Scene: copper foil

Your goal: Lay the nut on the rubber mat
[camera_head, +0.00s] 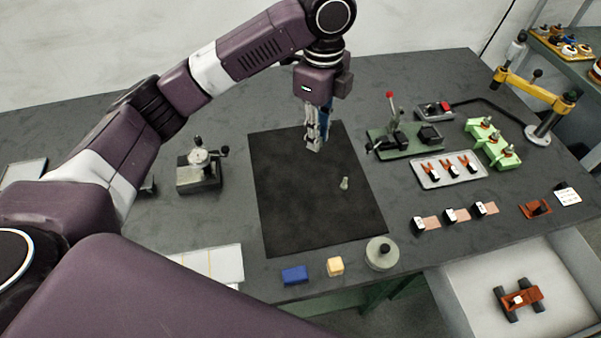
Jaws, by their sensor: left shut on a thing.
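The black rubber mat (290,215) lies flat on the dark grey table in the middle of the view. My left gripper (314,146) points down above the far part of the mat. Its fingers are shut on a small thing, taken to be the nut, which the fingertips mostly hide. I cannot make out its shape, or how far the fingertips are above the mat. A small pale metal piece (344,183) stands on the mat, right of and nearer than the gripper, and apart from it. My right gripper is not in view.
A blue block (295,275), a yellow block (335,266) and a round grey weight (381,253) lie along the near edge. A green fixture (405,140) and a tray of clips (448,170) stand right of the mat. A metal device (199,168) stands left. Most of the mat is bare.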

